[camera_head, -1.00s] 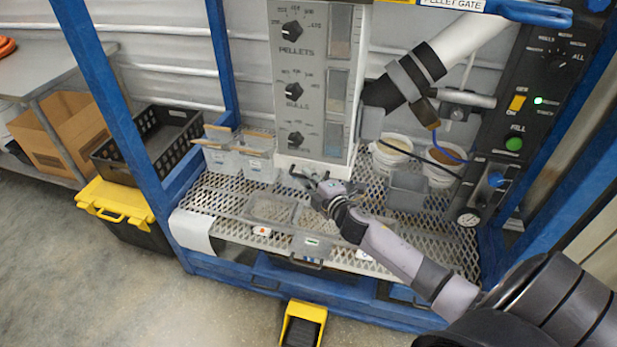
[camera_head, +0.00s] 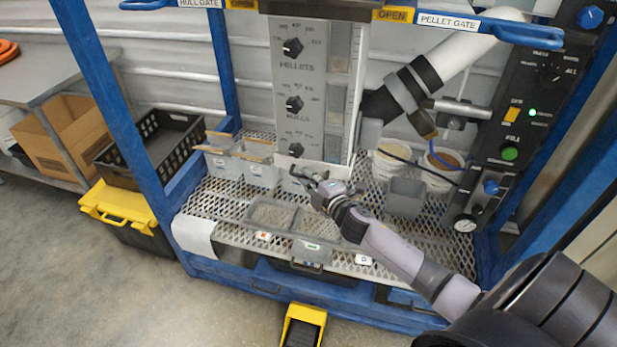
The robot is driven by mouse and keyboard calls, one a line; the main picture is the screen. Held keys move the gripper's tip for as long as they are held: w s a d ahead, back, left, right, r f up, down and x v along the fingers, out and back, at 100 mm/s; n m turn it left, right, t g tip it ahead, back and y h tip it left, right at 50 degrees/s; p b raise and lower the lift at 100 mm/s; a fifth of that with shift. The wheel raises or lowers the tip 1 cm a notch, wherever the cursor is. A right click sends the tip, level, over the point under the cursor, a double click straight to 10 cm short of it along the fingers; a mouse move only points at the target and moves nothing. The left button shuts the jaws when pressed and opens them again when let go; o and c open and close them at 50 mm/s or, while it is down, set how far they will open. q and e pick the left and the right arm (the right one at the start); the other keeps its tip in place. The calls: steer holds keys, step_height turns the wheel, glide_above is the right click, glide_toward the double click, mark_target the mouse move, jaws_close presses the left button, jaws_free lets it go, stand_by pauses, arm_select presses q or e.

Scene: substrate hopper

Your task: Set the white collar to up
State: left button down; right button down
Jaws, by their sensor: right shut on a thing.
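The white collar (camera_head: 342,171) sits around the foot of the grey dispenser column (camera_head: 283,70), below its lowest dial. My right gripper (camera_head: 307,179) comes in from the lower right and reaches the collar's front underside. It is shut on the collar at its front edge; the fingers are small and hide part of that edge. My left gripper is out of view.
White buckets (camera_head: 390,162) and a grey cup (camera_head: 405,197) stand right. Blue frame posts (camera_head: 103,100) flank the shelf.

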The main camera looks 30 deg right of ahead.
steer(key=shift+w+r, duration=0.15)
steer(key=shift+r, duration=0.25)
steer(key=c, duration=1.9)
jaws_free()
steer(key=shift+d, duration=0.1)
steer(key=shift+o, duration=1.1)
steer(key=shift+f, duration=0.1)
steer(key=s+r, duration=0.1)
steer(key=s, duration=1.1)
steer(key=shift+a+r, duration=0.4)
steer(key=shift+a, duration=0.05)
